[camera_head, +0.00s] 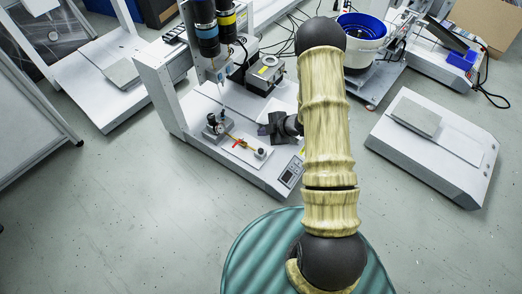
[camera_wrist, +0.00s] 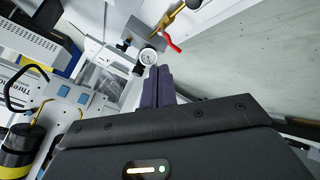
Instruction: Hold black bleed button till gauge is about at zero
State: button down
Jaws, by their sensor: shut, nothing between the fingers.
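A round white-faced gauge (camera_wrist: 148,57) shows in the wrist view, just above and left of my fingertips in the picture. Its needle is too small to read. In the head view the gauge (camera_head: 212,120) sits at the left end of a brass fitting (camera_head: 237,142) with a red lever, on the white machine's bed. The red lever (camera_wrist: 172,43) also shows in the wrist view. Small black parts (camera_wrist: 124,46) lie beside the gauge; I cannot tell which is the bleed button. My gripper (camera_wrist: 160,70) is shut and empty, its dark fingers pointing toward the gauge; contact is unclear.
The gantry machine (camera_head: 160,85) rises behind and left of the fitting, with screwdriver cylinders (camera_head: 207,35) above. A grey control box (camera_head: 265,75) stands behind the fitting. A small display panel (camera_head: 290,172) is at the front right. Open floor lies left.

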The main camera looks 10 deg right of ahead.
jog(key=b, duration=0.6)
send_over(263, 153)
notch_tip(263, 153, down, 6)
jog(key=shift+w+d+f, duration=0.1)
jog(key=shift+w+f, duration=0.05)
jog(key=shift+f, duration=0.1)
jog(key=shift+f+b, duration=0.6)
jog(key=shift+f, duration=0.5)
dwell(0.6)
jog(key=shift+f, duration=0.4)
jog(key=shift+f, duration=0.45)
dwell(2.0)
jog(key=shift+r+p, duration=0.75)
jog(key=shift+r, duration=0.15)
jog(key=shift+r+p, duration=2.3)
jog(key=shift+r, duration=0.2)
